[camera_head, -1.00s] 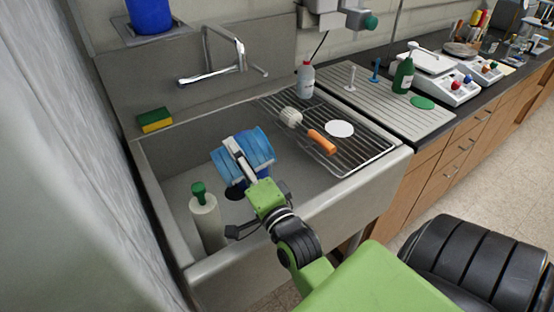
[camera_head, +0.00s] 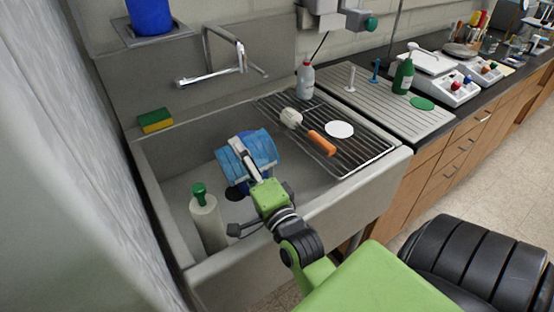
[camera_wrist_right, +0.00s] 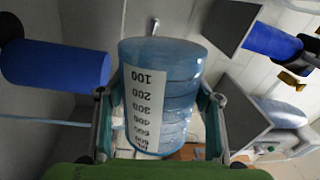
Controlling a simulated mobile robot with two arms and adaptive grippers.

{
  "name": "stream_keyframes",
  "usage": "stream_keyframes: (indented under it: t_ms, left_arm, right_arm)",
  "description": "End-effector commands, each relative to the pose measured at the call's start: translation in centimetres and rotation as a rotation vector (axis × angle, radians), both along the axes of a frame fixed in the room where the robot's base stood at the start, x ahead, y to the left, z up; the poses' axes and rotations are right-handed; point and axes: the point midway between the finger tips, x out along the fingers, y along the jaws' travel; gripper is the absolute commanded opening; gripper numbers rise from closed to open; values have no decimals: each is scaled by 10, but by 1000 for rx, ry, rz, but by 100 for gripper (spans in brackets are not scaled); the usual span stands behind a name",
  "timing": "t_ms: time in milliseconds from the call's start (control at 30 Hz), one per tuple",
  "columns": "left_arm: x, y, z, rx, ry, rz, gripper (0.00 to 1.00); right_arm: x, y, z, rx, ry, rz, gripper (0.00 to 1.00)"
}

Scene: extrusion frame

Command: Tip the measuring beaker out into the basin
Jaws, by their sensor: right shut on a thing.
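The measuring beaker (camera_head: 264,148) is translucent blue and is tipped far over above the basin (camera_head: 180,152) in the head view. My right gripper (camera_head: 246,158) is shut around its body. In the right wrist view the beaker (camera_wrist_right: 180,75) sits between both fingers, and its white scale label reads upside down. Something darker blue shows just below the beaker, near the dark drain; I cannot tell what it is. The beaker's contents cannot be made out. My left gripper is not in view.
A pale bottle with a green top (camera_head: 206,218) stands in the basin at front left. A wire rack (camera_head: 350,158) with an orange-handled brush (camera_head: 321,142) spans the right side. A faucet (camera_head: 212,76) reaches over the back. A sponge (camera_head: 154,120) lies on the rear left rim.

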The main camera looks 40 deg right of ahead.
Motion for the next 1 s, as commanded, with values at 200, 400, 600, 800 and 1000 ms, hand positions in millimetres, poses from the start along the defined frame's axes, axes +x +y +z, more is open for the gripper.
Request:
stream_keyframes:
  t_ms: [200,400,600,800,1000]
  left_arm:
    - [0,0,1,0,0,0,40]
    - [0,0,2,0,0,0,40]
    - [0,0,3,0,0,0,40]
    - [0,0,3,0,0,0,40]
    - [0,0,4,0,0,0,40]
  right_arm:
    - [0,-1,1,20,-7,0,28]
    - [0,-2,0,36,-10,0,28]
    - [0,-2,0,54,-15,-1,28]
    - [-1,-3,0,73,-19,-1,28]
    - [-1,-4,-1,95,-25,-1,28]
